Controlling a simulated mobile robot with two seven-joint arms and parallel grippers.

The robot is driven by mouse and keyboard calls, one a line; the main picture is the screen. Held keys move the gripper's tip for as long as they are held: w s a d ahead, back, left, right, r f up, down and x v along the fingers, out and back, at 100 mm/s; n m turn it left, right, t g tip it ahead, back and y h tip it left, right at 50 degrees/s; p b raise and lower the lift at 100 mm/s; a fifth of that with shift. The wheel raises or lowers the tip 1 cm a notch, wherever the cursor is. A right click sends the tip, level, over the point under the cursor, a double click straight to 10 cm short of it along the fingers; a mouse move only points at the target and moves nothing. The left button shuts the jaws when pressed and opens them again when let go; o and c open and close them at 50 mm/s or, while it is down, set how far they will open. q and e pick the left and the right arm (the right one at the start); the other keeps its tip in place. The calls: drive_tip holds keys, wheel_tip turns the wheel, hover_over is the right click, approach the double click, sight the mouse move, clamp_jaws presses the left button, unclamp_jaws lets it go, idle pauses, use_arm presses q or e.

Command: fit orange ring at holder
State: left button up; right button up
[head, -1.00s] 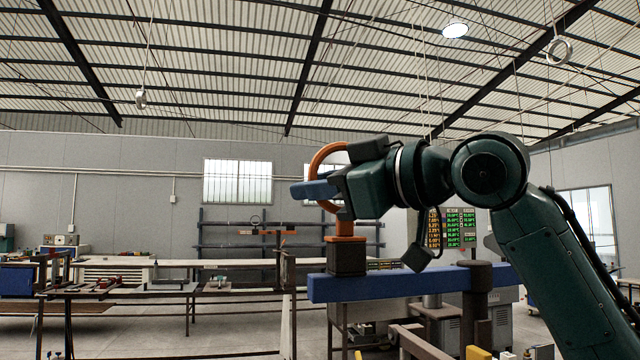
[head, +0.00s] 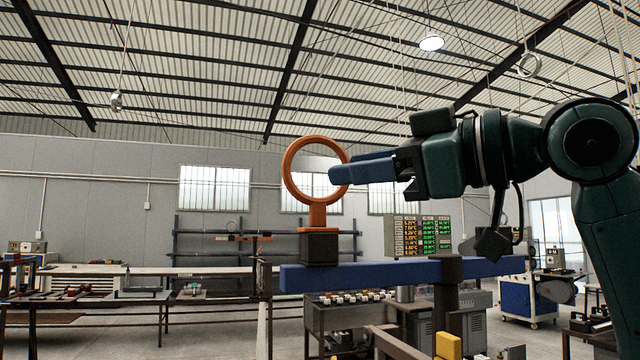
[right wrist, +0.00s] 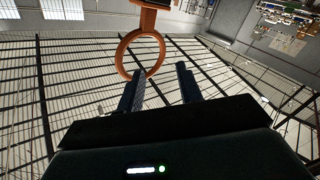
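The orange ring (head: 287,172) stands upright on an orange post with a flat foot, the holder (head: 318,216), on top of a dark block (head: 319,248). My right gripper (head: 335,174) points left, with its blue fingertips overlapping the ring's right rim. In the right wrist view the ring (right wrist: 121,52) and holder (right wrist: 147,20) appear upside down. There the two fingers of the right gripper (right wrist: 160,76) are spread apart with empty space between them. One fingertip looks close to the ring's rim; I cannot tell if they touch. My left gripper is not in view.
The dark block sits near the left end of a blue beam (head: 390,272), which a dark post (head: 447,300) carries. A display board (head: 422,236) and workbenches (head: 120,297) stand behind. The air left of the ring is clear.

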drive_tip(key=v, duration=0.3)
drive_tip(key=shift+s+d, duration=0.1)
drive_tip(key=shift+s, duration=0.05)
idle(0.4)
drive_tip(key=shift+d, duration=0.1)
